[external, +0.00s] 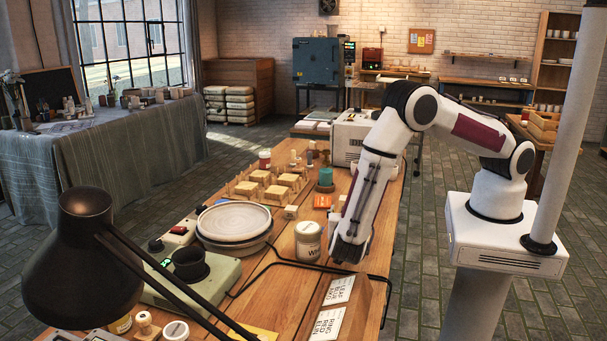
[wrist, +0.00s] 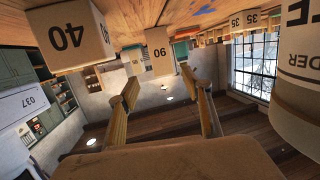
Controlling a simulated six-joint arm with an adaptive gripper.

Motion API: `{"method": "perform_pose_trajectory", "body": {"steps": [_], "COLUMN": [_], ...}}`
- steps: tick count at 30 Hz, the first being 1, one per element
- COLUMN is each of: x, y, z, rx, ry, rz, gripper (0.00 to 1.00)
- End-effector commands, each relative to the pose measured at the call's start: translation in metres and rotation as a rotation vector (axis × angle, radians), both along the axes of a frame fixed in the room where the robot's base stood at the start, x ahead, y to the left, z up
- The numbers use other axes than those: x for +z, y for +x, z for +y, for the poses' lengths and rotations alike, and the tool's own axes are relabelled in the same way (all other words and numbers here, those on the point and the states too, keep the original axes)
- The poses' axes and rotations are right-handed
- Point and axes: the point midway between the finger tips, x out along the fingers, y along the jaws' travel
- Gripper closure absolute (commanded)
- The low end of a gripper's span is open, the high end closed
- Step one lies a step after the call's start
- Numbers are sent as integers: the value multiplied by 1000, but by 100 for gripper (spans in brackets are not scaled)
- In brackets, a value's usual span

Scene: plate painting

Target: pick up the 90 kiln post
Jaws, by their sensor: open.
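In the wrist view, which looks upside down, a pale block-like post (wrist: 160,61) carries the digits 90 inverted. It appears beyond my fingertips, roughly centred in the gap between them. My gripper (wrist: 166,92) is open, its two fingers wide apart with nothing between them. In the external view my gripper (external: 349,250) hangs low over the right side of the wooden table, just right of a white labelled jar (external: 308,241). I cannot clearly single out the 90 post in the external view.
In the wrist view, a larger post marked 40 (wrist: 71,38) is at left, posts marked 35 (wrist: 236,22) are at upper right, and a big labelled jar (wrist: 305,90) is close at right. Label cards (external: 338,292) and a black cable lie near my gripper in the external view.

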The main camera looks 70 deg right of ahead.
Motion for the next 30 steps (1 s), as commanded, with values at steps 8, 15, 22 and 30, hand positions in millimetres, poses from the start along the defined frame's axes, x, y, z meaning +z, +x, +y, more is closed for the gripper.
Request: {"method": "perform_pose_trajectory", "body": {"steps": [8,15,22,30], "x": [-3,-5,-5,-10], "y": [4,6,6,10], "z": [-17,-25,-25,-40], "rx": [-2,1,0,-1], "ry": [0,1,1,0], "rz": [-1,0,0,-1], "gripper": [51,51,51,51]}}
